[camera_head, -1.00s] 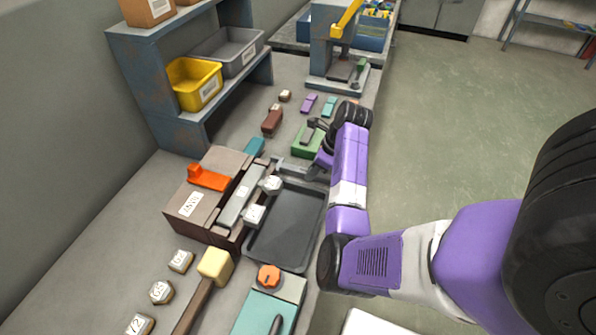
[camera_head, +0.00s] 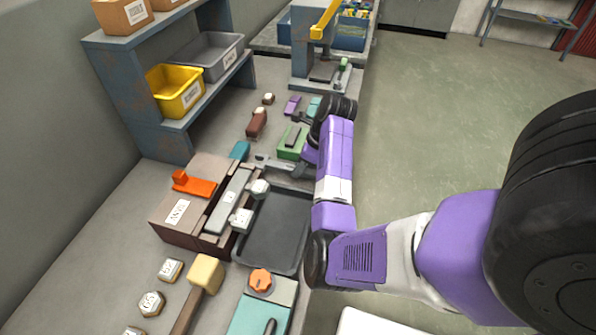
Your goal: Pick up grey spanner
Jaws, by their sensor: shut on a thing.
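The grey spanner (camera_head: 275,162) shows just beyond the far end of the dark tray, roughly level, with its open-ended head toward the left. Its right end runs in under my wrist. My gripper (camera_head: 305,166) is shut on the spanner near that right end. My arm hides most of the jaws, so the exact grip is not clear. The spanner seems slightly raised, but its height above the bench is hard to tell.
The dark tray (camera_head: 272,232) lies near my arm, beside a brown box (camera_head: 182,208) with an orange lever. A green block (camera_head: 289,150) is close behind the spanner. A hammer (camera_head: 205,275) lies in front. Shelving with a yellow bin (camera_head: 176,92) stands left. Floor at right is clear.

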